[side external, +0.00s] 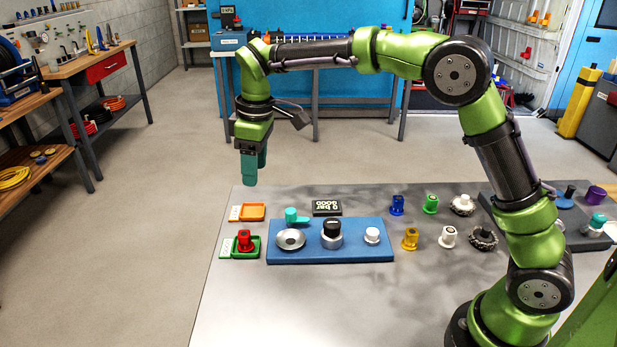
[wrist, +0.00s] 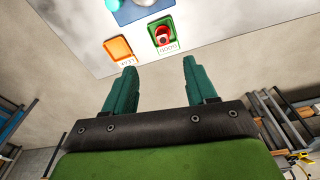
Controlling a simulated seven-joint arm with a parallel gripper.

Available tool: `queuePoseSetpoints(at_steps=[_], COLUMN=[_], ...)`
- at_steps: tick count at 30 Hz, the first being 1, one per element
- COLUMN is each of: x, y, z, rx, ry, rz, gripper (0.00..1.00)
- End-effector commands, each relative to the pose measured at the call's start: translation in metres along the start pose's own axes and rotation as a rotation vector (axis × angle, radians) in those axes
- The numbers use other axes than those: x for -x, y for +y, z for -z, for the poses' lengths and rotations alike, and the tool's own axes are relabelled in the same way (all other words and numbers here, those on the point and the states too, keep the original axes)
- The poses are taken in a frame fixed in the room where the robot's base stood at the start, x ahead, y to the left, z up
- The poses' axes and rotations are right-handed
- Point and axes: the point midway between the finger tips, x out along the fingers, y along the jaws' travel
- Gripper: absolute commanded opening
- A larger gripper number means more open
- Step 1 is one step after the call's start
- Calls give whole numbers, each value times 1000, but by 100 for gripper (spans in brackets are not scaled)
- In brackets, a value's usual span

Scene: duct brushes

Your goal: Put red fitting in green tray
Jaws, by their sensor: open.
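The red fitting (side external: 245,240) sits in the green tray (side external: 253,253) at the left edge of the table. In the wrist view the red fitting (wrist: 163,36) also shows inside the green tray (wrist: 153,27). My gripper (side external: 251,183) hangs above and beyond the table's far left corner, clear of the fitting. In the wrist view its two teal fingers (wrist: 155,80) are apart with nothing between them.
An orange tray (side external: 252,211) lies behind the green one. A blue board (side external: 330,252) with a valve, a knob and a white cap stands to the right. Several coloured fittings, including a blue one (side external: 397,205), stand farther right. The table front is clear.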

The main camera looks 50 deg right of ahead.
Motion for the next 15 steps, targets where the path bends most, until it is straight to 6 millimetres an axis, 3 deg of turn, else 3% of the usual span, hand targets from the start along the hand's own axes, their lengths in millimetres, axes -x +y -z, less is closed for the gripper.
queuePoseSetpoints(at_steps=[1,6,11,15], x=[22,67,89,90], y=[-2,-15,-35,-56], z=[-18,-76,-136,-186], rx=[-60,-273,-479,-660], ry=[40,168,293,404], rz=[-8,-15,-8,9], gripper=[56,56,56,56])
